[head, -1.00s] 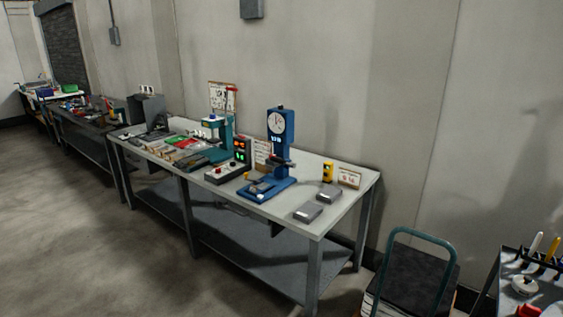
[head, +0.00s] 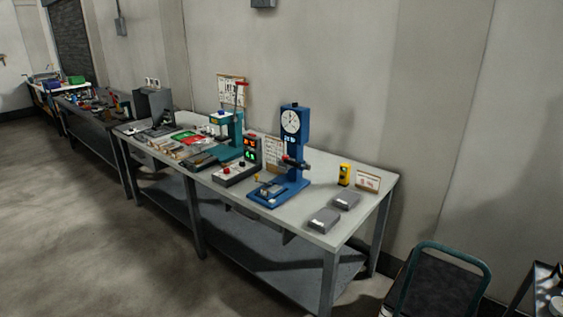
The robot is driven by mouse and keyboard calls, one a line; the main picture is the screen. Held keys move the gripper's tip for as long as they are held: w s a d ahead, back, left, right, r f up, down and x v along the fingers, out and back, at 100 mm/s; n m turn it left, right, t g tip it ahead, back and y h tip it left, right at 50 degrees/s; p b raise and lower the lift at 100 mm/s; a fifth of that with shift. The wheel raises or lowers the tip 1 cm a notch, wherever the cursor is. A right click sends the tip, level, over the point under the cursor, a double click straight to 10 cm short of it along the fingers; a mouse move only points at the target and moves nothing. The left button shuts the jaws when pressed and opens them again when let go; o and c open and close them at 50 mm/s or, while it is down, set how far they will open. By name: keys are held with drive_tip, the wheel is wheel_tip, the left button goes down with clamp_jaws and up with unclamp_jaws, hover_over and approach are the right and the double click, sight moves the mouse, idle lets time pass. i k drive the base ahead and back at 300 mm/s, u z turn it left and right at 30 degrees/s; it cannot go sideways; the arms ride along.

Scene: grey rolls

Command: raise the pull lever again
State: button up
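A teal press (head: 230,132) stands on the long grey workbench (head: 330,232). A thin upright arm with a red top (head: 241,92) rises beside it and looks like a raised lever. Right of it stands a blue press (head: 294,150) with a round white dial (head: 291,122). A dark bar with a small red end (head: 291,160) sticks out from its column. I cannot tell which of the two is the pull lever. My gripper is in no view.
A control box with red and green lights (head: 248,153) stands between the presses. Two grey blocks (head: 325,220) lie near the bench's right end. A teal-framed cart or chair (head: 445,280) stands at lower right. The floor (head: 90,220) in front of the bench is open.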

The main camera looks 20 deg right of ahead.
sight(305, 167)
drive_tip(key=u, duration=0.4)
drive_tip(key=i, duration=0.85)
drive_tip(key=u, duration=0.05)
